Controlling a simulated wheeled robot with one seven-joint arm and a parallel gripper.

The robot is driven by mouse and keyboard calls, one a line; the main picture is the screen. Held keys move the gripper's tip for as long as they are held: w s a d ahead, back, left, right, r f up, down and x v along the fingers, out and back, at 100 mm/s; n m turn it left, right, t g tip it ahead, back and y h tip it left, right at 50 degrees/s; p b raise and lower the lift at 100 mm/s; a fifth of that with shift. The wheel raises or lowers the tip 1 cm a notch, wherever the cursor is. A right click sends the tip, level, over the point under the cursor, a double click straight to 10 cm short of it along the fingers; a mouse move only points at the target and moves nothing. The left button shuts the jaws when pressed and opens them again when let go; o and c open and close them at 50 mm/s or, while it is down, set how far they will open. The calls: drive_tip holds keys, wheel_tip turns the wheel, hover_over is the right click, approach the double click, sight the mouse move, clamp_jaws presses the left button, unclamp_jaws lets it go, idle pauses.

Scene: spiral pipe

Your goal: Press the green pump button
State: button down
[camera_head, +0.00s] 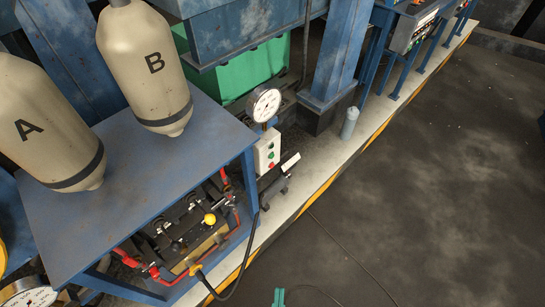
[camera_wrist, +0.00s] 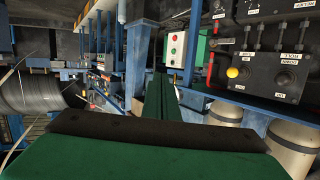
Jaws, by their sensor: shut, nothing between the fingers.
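A pale control box (camera_head: 267,149) with small red and green buttons stands below the round gauge at the table's right edge. The green button is too small to place exactly in the head view. The box also shows in the wrist view (camera_wrist: 176,45), with a green button (camera_wrist: 174,51) on its face. My gripper (camera_head: 279,297) shows as a green tip at the bottom edge of the head view, over the dark floor and apart from the box. In the wrist view its green fingers (camera_wrist: 161,95) are together and empty, pointing just left of the box.
A blue table (camera_head: 110,195) carries tanks A (camera_head: 45,125) and B (camera_head: 147,65). Under it is a valve panel with a yellow knob (camera_head: 209,219) and red hoses. A gauge (camera_head: 264,104) rises above the box. Open dark floor (camera_head: 440,180) lies right; a cable crosses it.

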sight(272, 156)
drive_tip(key=w+d+f+m, duration=0.1)
drive_tip(key=w+f+m, duration=0.1)
drive_tip(key=w+f, duration=0.35)
drive_tip(key=w+f+m, duration=0.2)
drive_tip(key=w, duration=0.6)
drive_tip(key=w+d+f+m, duration=0.1)
drive_tip(key=w+f+m, duration=0.1)
drive_tip(key=w+f, duration=0.35)
drive_tip(key=w+d+r+m+y, duration=0.1)
drive_tip(key=w+r+m, duration=0.2)
drive_tip(key=w, duration=1.9)
drive_tip(key=shift+w+d+r+y, duration=0.2)
drive_tip(key=shift+w+r+y, duration=0.2)
drive_tip(key=shift+r, duration=0.25)
drive_tip(key=shift+a, duration=0.1)
drive_tip(key=w+a, duration=0.5)
drive_tip(key=a, duration=0.1)
drive_tip(key=shift+w+a, duration=0.25)
drive_tip(key=shift+a, duration=0.1)
drive_tip(key=shift+w+a, duration=0.25)
drive_tip(key=shift+w, duration=0.05)
